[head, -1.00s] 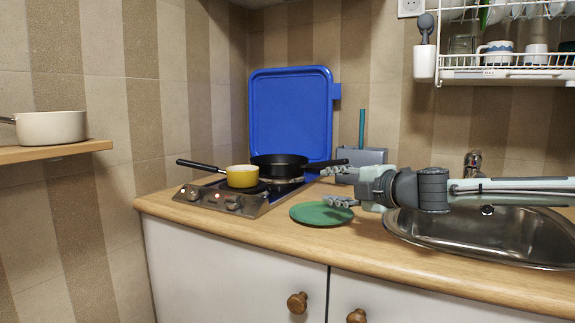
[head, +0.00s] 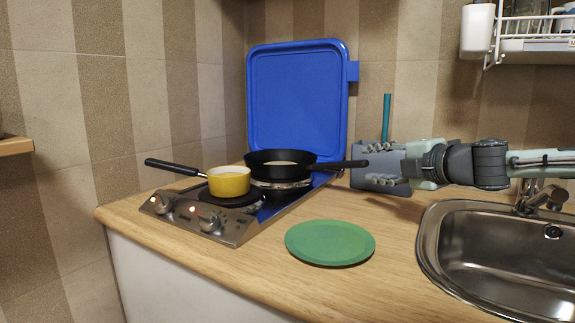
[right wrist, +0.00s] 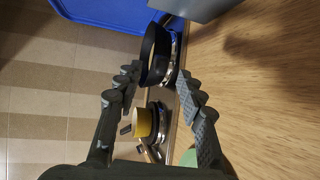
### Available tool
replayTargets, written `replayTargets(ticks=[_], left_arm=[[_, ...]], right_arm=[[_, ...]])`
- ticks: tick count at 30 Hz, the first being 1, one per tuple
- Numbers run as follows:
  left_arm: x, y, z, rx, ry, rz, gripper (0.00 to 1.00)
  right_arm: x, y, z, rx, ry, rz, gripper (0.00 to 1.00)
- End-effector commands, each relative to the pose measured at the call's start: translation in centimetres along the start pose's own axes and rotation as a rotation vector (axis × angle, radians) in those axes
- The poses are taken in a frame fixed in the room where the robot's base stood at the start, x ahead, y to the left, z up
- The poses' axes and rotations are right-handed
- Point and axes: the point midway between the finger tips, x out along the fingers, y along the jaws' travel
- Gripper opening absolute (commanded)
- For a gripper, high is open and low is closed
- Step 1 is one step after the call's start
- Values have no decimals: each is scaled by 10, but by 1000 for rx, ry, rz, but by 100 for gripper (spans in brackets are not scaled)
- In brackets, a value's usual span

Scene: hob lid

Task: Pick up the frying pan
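The black frying pan (head: 280,166) is on the rear part of the hob, its long dark handle pointing right. Its bowl also shows in the right wrist view (right wrist: 156,52), ahead of the fingers. My right gripper (head: 368,164) is open; the end of the pan's handle lies at its fingertips, level with the gap between them. In the right wrist view the two fingers (right wrist: 160,82) stand apart with nothing visibly clamped, and the handle cannot be made out. My left gripper is in neither view.
A yellow saucepan (head: 228,182) stands on the front burner. The blue hob lid (head: 297,98) stands raised behind. A green round plate (head: 330,243) lies on the worktop. A grey holder (head: 372,178) is behind my right gripper; the sink (head: 495,250) is right.

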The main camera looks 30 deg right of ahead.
Motion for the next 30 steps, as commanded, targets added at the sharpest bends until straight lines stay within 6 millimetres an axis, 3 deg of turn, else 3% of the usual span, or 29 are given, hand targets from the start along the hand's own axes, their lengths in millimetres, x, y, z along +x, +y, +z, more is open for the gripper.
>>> replayTargets(ticks=[13,23,30], left_arm=[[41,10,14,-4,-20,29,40],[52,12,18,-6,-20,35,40],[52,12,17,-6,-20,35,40]], right_arm=[[59,1,0,4,2,-1,39],[68,-2,0,1,0,0,39],[68,-2,0,1,0,0,13]])
